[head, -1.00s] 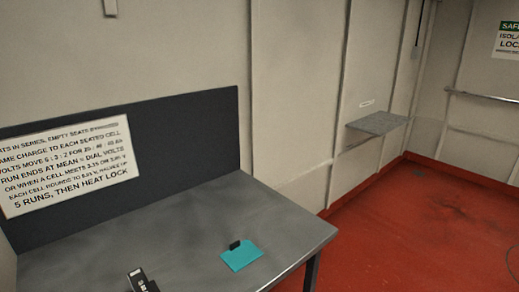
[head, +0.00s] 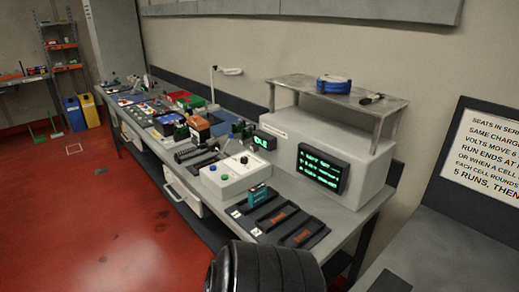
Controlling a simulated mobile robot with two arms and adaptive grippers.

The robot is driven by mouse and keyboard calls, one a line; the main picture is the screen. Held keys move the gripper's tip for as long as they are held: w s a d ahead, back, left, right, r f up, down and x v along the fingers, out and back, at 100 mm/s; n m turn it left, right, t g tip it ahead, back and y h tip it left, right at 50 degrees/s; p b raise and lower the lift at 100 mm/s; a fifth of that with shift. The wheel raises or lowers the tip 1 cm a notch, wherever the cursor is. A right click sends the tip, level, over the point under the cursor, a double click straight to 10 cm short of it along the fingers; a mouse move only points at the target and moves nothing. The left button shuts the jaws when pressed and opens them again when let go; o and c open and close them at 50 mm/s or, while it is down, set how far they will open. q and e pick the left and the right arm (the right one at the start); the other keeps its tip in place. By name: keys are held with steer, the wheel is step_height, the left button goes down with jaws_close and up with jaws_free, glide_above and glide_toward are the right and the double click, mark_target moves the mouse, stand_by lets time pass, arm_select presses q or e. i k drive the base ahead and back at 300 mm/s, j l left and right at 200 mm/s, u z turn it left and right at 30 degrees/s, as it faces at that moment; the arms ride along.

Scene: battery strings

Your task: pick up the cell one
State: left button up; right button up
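A small teal block (head: 258,195), which looks like a cell, stands in the nearest-left of the dark seats at the front of the bench. Two more dark seats (head: 277,218) lie to its right, with reddish-brown bottoms showing and nothing standing in them. An orange and dark block (head: 199,131) stands farther back on the bench. Any label naming cell one is too small to read. Neither of my grippers shows; only a black rounded part, likely of my own arm, fills the bottom middle.
A white control box (head: 232,175) with coloured buttons sits left of the seats. A grey housing (head: 325,155) with a green-lettered screen (head: 320,169) stands behind them, under a metal shelf (head: 343,97). The bench (head: 345,221) runs far left. Red floor (head: 95,220) is open on the left.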

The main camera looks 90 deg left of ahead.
mark_target(257, 195)
steer(key=u, duration=2.75)
steer(key=i+j+u, duration=0.2)
steer(key=i, duration=0.35)
